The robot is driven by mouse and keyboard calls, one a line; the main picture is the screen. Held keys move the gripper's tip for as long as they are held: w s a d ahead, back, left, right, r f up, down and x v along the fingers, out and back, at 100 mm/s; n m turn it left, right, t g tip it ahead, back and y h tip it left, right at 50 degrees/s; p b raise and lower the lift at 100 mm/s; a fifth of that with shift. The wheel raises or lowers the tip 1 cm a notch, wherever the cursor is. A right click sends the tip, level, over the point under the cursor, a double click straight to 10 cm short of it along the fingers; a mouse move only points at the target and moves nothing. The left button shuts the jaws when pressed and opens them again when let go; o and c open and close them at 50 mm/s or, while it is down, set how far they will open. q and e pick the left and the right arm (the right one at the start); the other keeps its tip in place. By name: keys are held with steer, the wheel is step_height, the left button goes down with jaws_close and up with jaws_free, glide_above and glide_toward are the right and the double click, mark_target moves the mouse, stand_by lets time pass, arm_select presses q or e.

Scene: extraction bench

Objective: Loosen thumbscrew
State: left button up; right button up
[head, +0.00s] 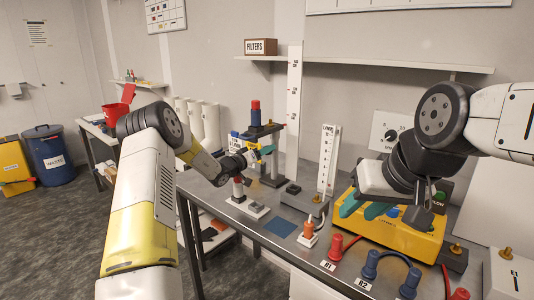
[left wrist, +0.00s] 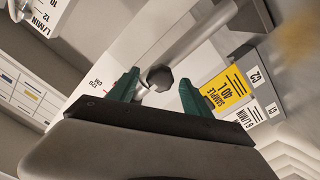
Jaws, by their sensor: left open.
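In the left wrist view a dark, faceted knob (left wrist: 160,78), which looks like the thumbscrew, sits beside a pale rod (left wrist: 195,38). The two green fingers of my left gripper (left wrist: 158,91) stand apart on either side of it, with a visible gap to each finger. In the head view my left gripper (head: 259,151) is at the stand (head: 269,158) in the middle of the bench. The knob is too small or hidden to make out there. My right gripper (head: 363,207) has its teal fingers apart, over the yellow box, with nothing seen between them.
The yellow box (head: 400,235) stands at the right of the steel bench (head: 205,188). Red plugs (head: 335,246) and blue plugs (head: 370,263) with a cable are along the front. A white scale (head: 328,160) stands behind. A yellow sample label (left wrist: 228,92) is near the left gripper.

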arm_select(q)
jaws_close()
